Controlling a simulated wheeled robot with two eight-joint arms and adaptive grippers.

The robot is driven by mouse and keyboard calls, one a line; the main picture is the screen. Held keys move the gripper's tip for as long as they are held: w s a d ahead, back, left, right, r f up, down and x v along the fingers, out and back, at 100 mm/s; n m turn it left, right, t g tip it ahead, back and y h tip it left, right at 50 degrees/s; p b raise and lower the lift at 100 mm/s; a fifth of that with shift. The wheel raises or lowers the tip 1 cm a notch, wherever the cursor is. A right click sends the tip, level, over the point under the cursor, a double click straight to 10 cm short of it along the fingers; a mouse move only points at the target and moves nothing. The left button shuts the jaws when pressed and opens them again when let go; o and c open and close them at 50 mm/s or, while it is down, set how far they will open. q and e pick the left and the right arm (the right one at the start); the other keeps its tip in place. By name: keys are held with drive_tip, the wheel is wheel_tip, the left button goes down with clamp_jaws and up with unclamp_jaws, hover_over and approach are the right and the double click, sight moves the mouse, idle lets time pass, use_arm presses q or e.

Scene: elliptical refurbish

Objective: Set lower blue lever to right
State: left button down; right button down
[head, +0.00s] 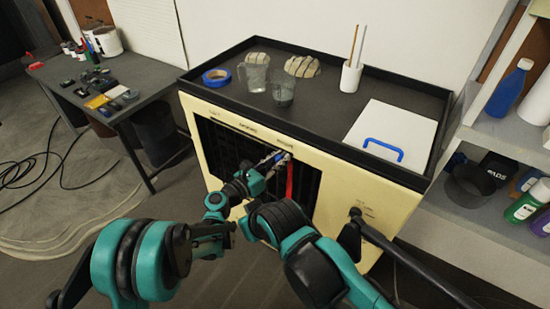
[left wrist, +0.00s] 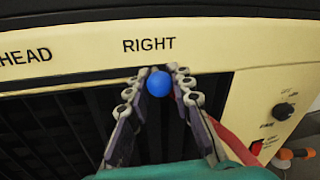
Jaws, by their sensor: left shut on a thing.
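The blue lever's round knob (left wrist: 159,83) shows in the left wrist view, just below the word RIGHT on the cream front panel. My left gripper (left wrist: 159,76) has a finger on each side of the knob and is shut on it. In the head view, the left gripper (head: 281,158) is at the upper right of the dark slatted opening, below the rightmost label. The lever's shaft and the other end of its travel are hidden or too dark to see. I cannot make out the right gripper.
The cream cabinet (head: 335,190) has a black tray top with beakers, blue tape (head: 217,77) and a white board with a blue handle (head: 383,149). A dark knob (left wrist: 284,111) and red switch (left wrist: 257,147) sit right of the opening. Shelves (head: 475,210) stand at right.

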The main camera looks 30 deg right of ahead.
use_arm(q)
drive_tip(key=shift+s+d, duration=0.1)
drive_tip(key=shift+s, duration=0.1)
drive_tip(key=c, duration=1.3)
unclamp_jaws()
drive_tip(key=shift+s, duration=0.1)
drive_tip(key=s+a, duration=0.2)
drive_tip(key=a, duration=0.9)
drive_tip(key=shift+a, duration=0.35)
drive_tip(key=shift+s, duration=0.1)
